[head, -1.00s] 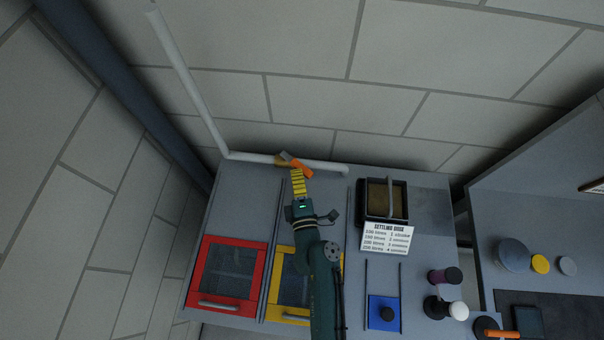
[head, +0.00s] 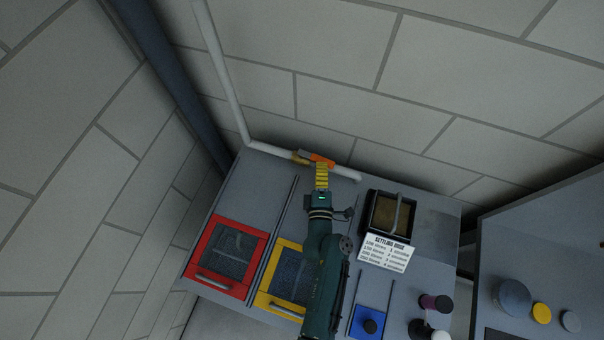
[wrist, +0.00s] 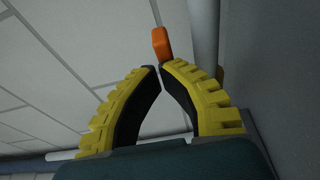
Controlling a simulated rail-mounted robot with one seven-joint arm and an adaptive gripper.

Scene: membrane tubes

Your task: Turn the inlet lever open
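The inlet lever has an orange handle (head: 322,160) and sits on the white pipe (head: 345,174) along the back of the bench. The handle lies nearly in line with the pipe in the head view. My gripper (head: 321,167), with yellow ribbed fingers, is right at the handle from the front. In the wrist view the fingertips (wrist: 161,68) are nearly together with nothing between them. The orange handle (wrist: 161,44) is just past the tips, beside the pipe (wrist: 205,50). Whether the tips touch the handle is unclear.
On the bench are a red-framed panel (head: 260,247), a yellow-framed panel (head: 266,299), a dark open box (head: 374,211) with a settling guide card (head: 387,252), and a blue block (head: 368,323). The block wall stands close behind the pipe.

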